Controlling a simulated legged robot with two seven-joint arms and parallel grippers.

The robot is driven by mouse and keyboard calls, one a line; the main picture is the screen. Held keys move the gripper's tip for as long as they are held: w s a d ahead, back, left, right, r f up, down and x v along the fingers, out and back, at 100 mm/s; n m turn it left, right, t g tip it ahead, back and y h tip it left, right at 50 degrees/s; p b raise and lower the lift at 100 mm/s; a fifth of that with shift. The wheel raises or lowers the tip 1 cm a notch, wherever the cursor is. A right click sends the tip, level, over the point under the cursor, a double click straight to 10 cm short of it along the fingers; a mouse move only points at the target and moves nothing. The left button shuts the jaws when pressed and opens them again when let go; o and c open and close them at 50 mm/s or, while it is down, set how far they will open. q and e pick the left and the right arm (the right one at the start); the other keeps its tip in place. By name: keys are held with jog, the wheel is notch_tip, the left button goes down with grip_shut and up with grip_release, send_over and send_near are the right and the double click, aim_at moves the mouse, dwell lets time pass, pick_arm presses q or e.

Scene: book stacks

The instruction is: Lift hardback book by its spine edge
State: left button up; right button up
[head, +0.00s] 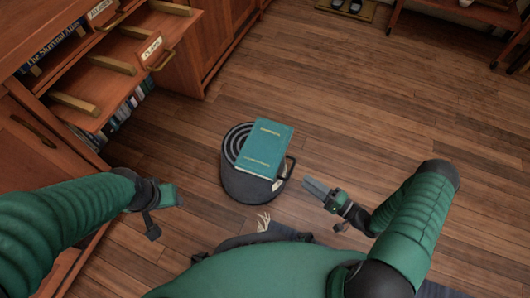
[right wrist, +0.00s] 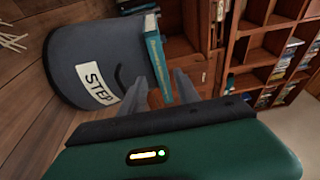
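A teal hardback book (head: 265,148) with gold lettering lies flat on top of a dark round step stool (head: 238,186). Its lower right part reaches toward the stool's rim. My right gripper (head: 312,187) is just right of the book in the head view, fingers pointing at it, with a small gap. In the right wrist view the gripper (right wrist: 158,88) has its fingers apart, and the book (right wrist: 158,62) shows edge-on between them, beyond the tips. The stool (right wrist: 75,60) bears a white STEP label there. My left gripper (head: 165,210) is left of the stool, empty, its fingers apparently spread.
A wooden cabinet (head: 200,50) with open drawers (head: 115,75) and shelved books stands at the left. Wooden shelves (right wrist: 245,50) show in the right wrist view. A pale tassel (head: 263,221) lies below the stool. The wooden floor (head: 400,110) to the right is clear.

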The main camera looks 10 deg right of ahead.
jog(key=b+x, duration=0.2)
jog(key=x, duration=0.2)
jog(key=b+x, duration=0.2)
jog(key=x, duration=0.2)
jog(key=f+b+x, duration=0.1)
jog(key=b+x, duration=0.1)
jog(key=x, duration=0.2)
jog(key=shift+a, duration=0.25)
jog(key=shift+w+a+r, duration=0.15)
jog(key=shift+w, duration=0.15)
jog(key=shift+r, duration=0.1)
grip_shut()
jog(key=shift+s, duration=0.1)
